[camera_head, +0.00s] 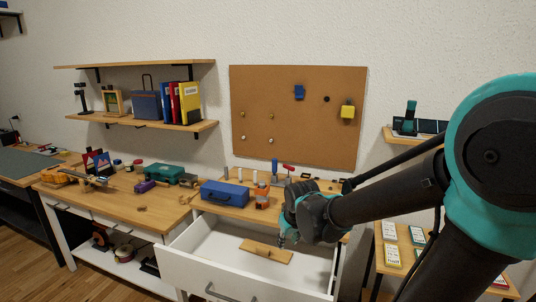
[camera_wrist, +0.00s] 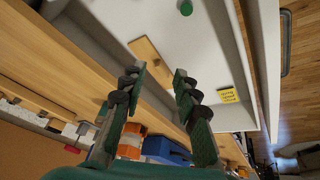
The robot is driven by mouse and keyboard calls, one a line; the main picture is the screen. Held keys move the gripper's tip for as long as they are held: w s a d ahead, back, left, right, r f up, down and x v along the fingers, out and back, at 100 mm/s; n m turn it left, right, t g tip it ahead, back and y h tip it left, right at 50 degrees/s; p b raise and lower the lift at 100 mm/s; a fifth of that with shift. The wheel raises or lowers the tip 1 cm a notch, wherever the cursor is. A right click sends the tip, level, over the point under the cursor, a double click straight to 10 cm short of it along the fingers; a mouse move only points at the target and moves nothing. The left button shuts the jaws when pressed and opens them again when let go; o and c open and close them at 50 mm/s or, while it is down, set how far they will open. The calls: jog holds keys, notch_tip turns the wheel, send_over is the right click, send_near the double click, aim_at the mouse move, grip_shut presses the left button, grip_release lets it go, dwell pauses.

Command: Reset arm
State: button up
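My gripper (camera_head: 284,240) hangs over the open white drawer (camera_head: 204,251) at the front of the workbench in the head view. Its fingers are mostly hidden there behind its own body. In the wrist view my gripper (camera_wrist: 158,72) has its two fingers spread apart, with nothing between them. A flat wooden piece (camera_head: 270,253) lies in the drawer, and it also shows beyond the fingertips in the wrist view (camera_wrist: 151,55). The gripper appears apart from it.
A blue toolbox (camera_head: 224,195) and an orange item (camera_head: 262,199) stand on the bench behind the drawer. The wrist view shows a green round object (camera_wrist: 186,8) and a yellow note (camera_wrist: 229,95) at the drawer. A corkboard (camera_head: 300,130) hangs on the wall.

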jog(key=d+m+t+h, duration=0.15)
jog(key=d+m, duration=0.35)
jog(key=d, duration=0.8)
jog(key=s+f, duration=0.2)
jog(key=s, duration=0.2)
jog(key=s+f+g, duration=0.1)
jog(key=s+f, duration=0.1)
jog(key=s, duration=0.2)
jog(key=s+f+g, duration=0.1)
jog(key=s+f, duration=0.1)
jog(key=s, duration=0.2)
jog(key=shift+a+f+y, duration=0.2)
jog(key=shift+f+y, duration=0.05)
